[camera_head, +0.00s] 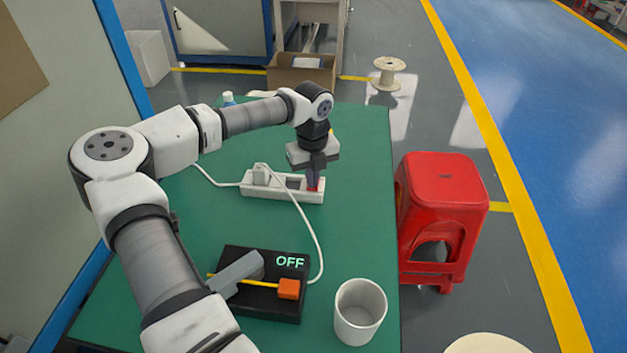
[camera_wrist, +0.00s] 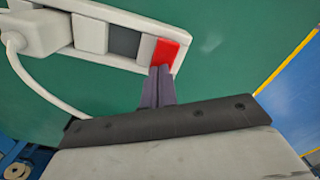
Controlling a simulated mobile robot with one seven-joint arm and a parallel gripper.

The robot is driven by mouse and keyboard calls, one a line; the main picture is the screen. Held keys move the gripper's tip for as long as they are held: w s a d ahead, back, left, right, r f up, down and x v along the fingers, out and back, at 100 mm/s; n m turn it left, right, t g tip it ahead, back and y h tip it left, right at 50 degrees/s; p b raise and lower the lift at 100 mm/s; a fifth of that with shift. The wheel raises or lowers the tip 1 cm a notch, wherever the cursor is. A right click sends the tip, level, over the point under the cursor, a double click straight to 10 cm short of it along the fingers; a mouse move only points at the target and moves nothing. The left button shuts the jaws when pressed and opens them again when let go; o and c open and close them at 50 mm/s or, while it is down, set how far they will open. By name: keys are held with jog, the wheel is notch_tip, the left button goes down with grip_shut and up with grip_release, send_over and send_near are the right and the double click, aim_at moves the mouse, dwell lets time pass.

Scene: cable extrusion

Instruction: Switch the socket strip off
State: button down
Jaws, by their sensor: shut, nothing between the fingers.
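The white socket strip (camera_head: 283,194) lies on the green table, below my gripper. A white plug (camera_head: 261,174) sits in its left end and also shows in the wrist view (camera_wrist: 38,32). The red switch (camera_wrist: 165,53) is at the strip's right end; in the head view (camera_head: 320,184) it is partly hidden by my fingers. My gripper (camera_wrist: 157,75) is shut and empty, pointing down, its fingertips at the near edge of the red switch. I cannot tell whether they touch it. A black device (camera_head: 262,300) with an orange part (camera_head: 289,289) shows "OFF" in lit letters.
A white cup (camera_head: 360,311) stands at the table's near right. The white cable (camera_head: 312,235) runs from the plug to the black device. A red stool (camera_head: 443,200) stands right of the green table (camera_head: 365,150).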

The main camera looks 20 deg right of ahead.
jog(key=shift+r+p, duration=1.55)
jog(key=shift+r, duration=1.85)
